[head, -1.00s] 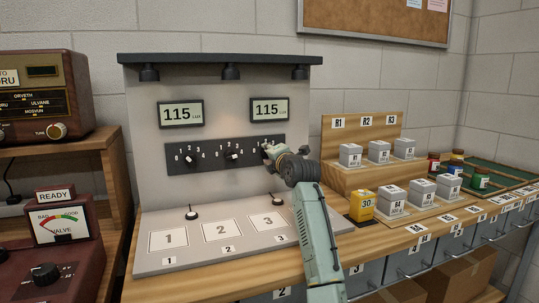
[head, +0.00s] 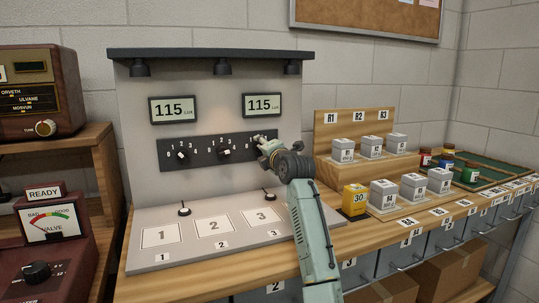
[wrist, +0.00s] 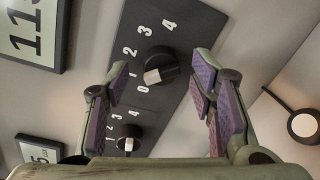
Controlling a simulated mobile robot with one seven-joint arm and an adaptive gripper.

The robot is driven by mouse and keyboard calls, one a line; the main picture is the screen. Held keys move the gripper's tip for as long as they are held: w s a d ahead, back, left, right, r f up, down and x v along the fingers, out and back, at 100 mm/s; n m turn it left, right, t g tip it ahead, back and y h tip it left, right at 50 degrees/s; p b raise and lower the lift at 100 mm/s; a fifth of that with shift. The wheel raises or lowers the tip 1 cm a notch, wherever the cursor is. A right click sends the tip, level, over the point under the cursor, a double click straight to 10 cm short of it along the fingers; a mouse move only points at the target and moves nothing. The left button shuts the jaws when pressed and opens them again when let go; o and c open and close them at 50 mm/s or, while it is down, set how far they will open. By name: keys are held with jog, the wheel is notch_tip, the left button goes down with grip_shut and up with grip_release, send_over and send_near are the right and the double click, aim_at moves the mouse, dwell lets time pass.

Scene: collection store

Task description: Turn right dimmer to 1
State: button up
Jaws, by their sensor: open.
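The dimmer panel (head: 200,152) is a dark strip with a row of knobs on the upright grey board. In the wrist view the right dimmer (wrist: 161,64) is a round black knob with a white pointer mark, on a 0 to 4 scale. The mark faces the low end, near 0. My gripper (wrist: 162,76) is open, with its purple-padded fingers on either side of the knob; gaps show and contact is not visible. The middle dimmer (head: 224,151) and left dimmer (head: 183,155) are clear of it.
Two lux displays, left (head: 172,110) and right (head: 262,105), both read 115. A yellow block marked 30 (head: 354,198) and several grey blocks (head: 383,194) stand to the right.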

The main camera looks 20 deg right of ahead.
jog(key=s, duration=1.1)
jog(key=shift+r, duration=0.3)
